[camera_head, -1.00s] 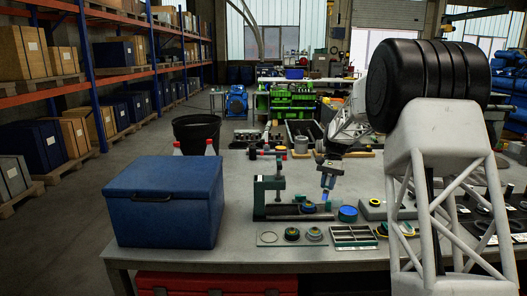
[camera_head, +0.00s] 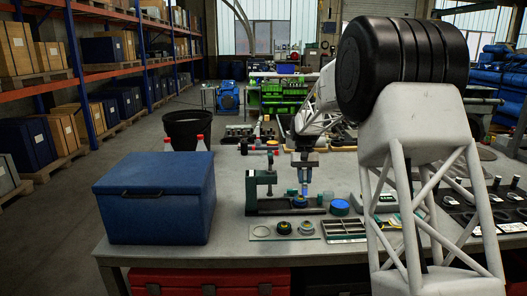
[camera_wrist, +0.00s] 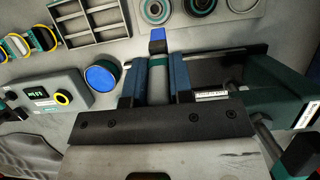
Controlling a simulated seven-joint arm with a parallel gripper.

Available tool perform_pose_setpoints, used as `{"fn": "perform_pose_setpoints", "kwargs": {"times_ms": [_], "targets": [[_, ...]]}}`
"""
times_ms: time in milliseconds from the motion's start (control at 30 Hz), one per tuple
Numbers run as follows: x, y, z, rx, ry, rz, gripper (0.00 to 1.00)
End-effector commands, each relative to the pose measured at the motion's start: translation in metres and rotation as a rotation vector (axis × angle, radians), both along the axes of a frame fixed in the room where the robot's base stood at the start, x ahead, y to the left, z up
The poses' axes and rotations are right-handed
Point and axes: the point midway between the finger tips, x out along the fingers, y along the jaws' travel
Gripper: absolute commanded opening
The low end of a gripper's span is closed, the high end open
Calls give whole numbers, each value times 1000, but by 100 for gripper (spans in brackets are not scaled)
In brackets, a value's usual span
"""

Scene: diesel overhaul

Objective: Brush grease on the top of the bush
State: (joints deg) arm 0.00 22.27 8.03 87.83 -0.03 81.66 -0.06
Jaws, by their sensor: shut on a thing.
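My gripper (camera_head: 304,174) points straight down and is shut on a brush. In the wrist view, the brush's grey handle (camera_wrist: 158,84) with a green band and blue end lies between the blue fingers. The blue brush end (camera_head: 304,189) is just over a small blue-and-yellow ringed part (camera_head: 299,201), which looks like the bush, on the base of the green press. I cannot tell whether they touch. The bush is not clearly visible in the wrist view. A round blue tin (camera_head: 340,208) stands just right of the press; it also shows in the wrist view (camera_wrist: 102,76).
The green press (camera_head: 252,188) rises left of my gripper. In front lie a plate with dark ringed parts (camera_head: 284,228) and a divided tray (camera_head: 345,228). A large blue box (camera_head: 155,205) stands left on the bench.

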Motion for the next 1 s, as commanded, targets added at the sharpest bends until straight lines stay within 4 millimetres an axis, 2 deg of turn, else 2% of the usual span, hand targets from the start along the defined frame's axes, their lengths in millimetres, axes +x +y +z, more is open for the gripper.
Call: {"fn": "perform_pose_setpoints", "kwargs": {"times_ms": [167, 500, 600, 733, 1000], "targets": [[15, -2, -4, 1, -51, -1, 0], [78, -8, -14, 1, -266, -1, 0], [92, -9, -15, 0, -312, -1, 0], [100, -10, -15, 0, -343, -1, 0], [101, -10, -15, 0, -346, -1, 0]]}}
